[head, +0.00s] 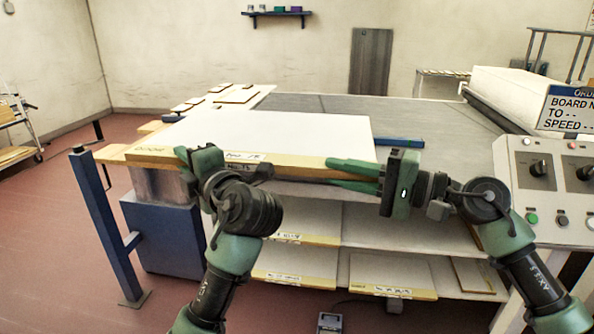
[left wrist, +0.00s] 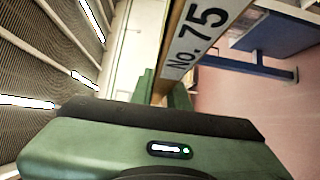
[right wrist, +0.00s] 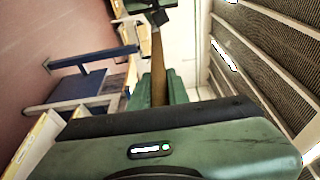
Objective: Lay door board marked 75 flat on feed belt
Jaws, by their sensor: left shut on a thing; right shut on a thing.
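The door board marked 75 (head: 270,130) is a wide white panel with a tan wooden edge, lying about level, white face up, over the near left of the machine. Its label reads "No. 75" in the left wrist view (left wrist: 205,35). My left gripper (head: 215,162) is shut on the near edge towards the left. My right gripper (head: 338,168) is shut on the same edge towards its right end; the edge shows between its fingers in the right wrist view (right wrist: 157,65). The grey feed belt (head: 440,120) spreads behind and right of the board. I cannot tell whether the board touches it.
Shelves below hold several labelled boards (head: 392,290). A control panel (head: 550,175) with knobs and buttons stands at right. A blue post (head: 98,215) and blue cabinet (head: 165,235) stand at left. Small wooden pieces (head: 235,96) lie at the back left. The belt's far part is clear.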

